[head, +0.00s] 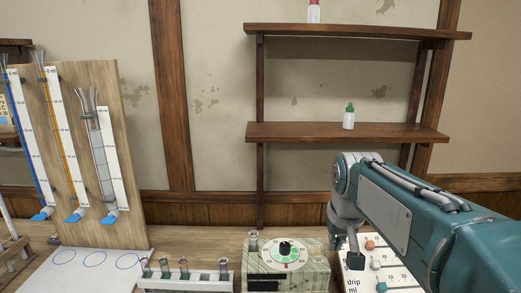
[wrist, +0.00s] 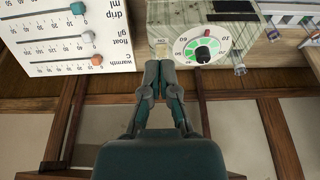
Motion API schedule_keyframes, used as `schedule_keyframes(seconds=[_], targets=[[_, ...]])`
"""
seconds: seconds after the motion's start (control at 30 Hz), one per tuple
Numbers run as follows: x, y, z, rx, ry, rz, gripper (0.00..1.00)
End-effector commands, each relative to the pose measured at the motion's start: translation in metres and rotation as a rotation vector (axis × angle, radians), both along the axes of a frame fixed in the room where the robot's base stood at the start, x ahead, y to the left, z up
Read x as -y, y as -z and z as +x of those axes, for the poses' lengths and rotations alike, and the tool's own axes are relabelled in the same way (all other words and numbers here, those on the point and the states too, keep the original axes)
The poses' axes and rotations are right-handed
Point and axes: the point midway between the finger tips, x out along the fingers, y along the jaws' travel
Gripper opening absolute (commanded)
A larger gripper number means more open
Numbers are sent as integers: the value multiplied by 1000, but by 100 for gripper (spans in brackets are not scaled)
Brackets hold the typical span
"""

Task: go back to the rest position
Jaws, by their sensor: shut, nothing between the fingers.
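My gripper (wrist: 163,64) shows in the wrist view with its two fingers together and nothing between them. Its tips are near a corner of the dial box (wrist: 208,14), beside a small pale object (wrist: 161,49) that I cannot identify; I cannot tell whether they touch.
A wooden board (head: 128,170) with several burettes stands at the left. A tube rack (head: 190,282) with several tubes stands at the front. Wall shelves (head: 340,131) hold a green-capped bottle (head: 349,117) and a red-capped bottle (head: 313,12). The air between board and arm is clear.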

Motion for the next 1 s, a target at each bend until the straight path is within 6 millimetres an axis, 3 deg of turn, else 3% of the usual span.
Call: schedule_keyframes(seconds=[0.37, 0.7, 1.0], targets=[[0, 4, -84, 81, 0, 0, 0], [0, 30, -153, 149, 0, 0, 0], [0, 56, -192, 195, 0, 0, 0]])
